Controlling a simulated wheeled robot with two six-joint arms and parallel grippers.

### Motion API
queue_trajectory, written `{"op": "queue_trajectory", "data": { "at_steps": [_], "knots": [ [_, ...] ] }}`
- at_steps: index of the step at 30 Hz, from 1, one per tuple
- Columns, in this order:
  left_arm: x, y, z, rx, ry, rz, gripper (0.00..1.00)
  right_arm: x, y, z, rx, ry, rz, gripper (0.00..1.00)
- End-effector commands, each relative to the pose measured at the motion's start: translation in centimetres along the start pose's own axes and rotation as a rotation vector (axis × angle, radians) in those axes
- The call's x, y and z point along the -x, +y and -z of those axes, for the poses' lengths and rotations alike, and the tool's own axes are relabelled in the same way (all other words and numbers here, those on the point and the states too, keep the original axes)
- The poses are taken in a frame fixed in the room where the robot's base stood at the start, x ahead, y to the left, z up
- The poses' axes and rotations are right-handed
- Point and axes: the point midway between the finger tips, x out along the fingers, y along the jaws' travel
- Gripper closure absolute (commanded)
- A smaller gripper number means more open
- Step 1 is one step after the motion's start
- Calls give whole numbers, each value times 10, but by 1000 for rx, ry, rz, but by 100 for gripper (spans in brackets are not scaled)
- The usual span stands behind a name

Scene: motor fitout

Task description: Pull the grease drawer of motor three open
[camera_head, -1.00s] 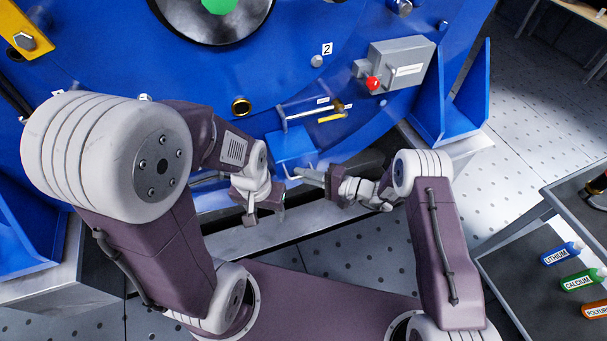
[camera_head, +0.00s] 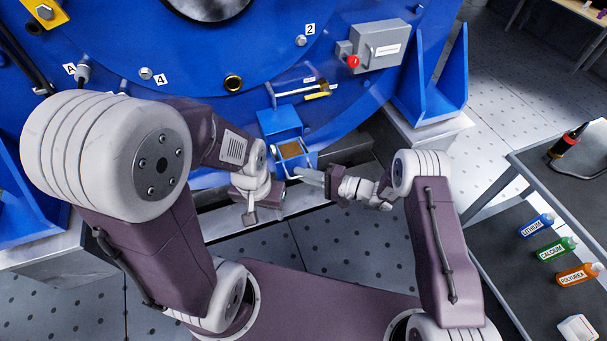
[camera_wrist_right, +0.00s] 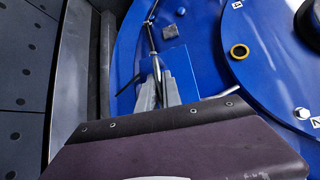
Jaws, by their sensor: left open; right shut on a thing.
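The blue grease drawer (camera_head: 293,149) stands out from its blue housing (camera_head: 279,121) low on the motor. Its open top shows a brown inside. My right gripper (camera_head: 301,173) is shut on the handle at the drawer's front. Its closed fingers (camera_wrist_right: 157,90) show in the right wrist view, where they partly hide the handle. My left gripper (camera_head: 265,205) is open and empty, below and left of the drawer. No number three label is readable in view.
Above the housing are a silver bar and a yellow-handled part (camera_head: 318,95). A grey box (camera_head: 376,43) with a red knob is at the upper right. A grey cart (camera_head: 500,250) with lithium, calcium and polyurea tubes stands at the right.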

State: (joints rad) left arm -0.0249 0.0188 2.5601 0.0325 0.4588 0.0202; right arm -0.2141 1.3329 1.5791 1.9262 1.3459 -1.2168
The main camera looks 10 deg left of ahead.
Motion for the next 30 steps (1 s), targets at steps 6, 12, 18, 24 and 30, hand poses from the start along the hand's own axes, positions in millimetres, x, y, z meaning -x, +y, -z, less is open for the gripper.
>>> {"op": "queue_trajectory", "data": {
  "at_steps": [6, 12, 18, 24, 30],
  "knots": [
    [0, 0, 0, 0, 0, 0, 47, 0, 0, 0, 0, 0, -1, 82],
    [0, 0, 0, 0, 0, 0, 47, 0, 0, 0, -1, 0, -1, 82],
    [14, 0, 2, 0, 0, 0, 47, 22, -4, 0, -4, 4, -1, 82],
    [33, 1, 4, 0, 0, 0, 47, 67, -4, 0, -4, 5, 0, 82],
    [39, 1, 4, 0, 0, 0, 47, 89, -1, 0, -2, 1, -1, 82]
  ]
}}
